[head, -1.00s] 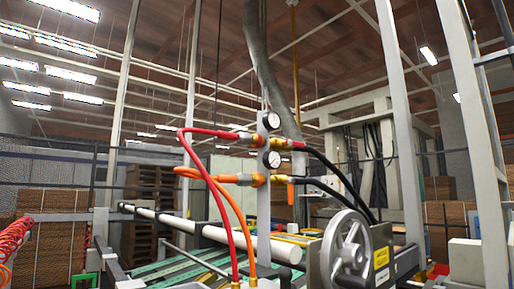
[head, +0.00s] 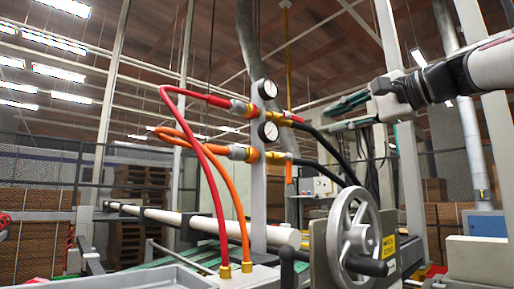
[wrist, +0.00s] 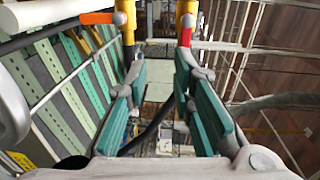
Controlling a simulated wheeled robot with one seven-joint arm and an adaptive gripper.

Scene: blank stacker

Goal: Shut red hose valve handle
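The red valve handle (head: 291,117) is on the upper brass fitting beside the upper gauge. In the wrist view the red handle (wrist: 187,37) lies in line with its yellow fitting, just beyond the tip of the right-hand finger. My gripper (head: 330,117) enters from the right in the head view, to the right of the valves. Its teal-padded fingers are apart and empty, as the wrist view (wrist: 163,78) shows. The orange handle (wrist: 97,18) of the lower valve sits crosswise to its fitting.
Black hoses (head: 333,147) run from the valves under my gripper. A grey post (head: 258,205) carries the gauges, with red (head: 205,170) and orange (head: 232,190) hoses at left. A handwheel (head: 353,235) stands below. A white upright (head: 410,180) is at right.

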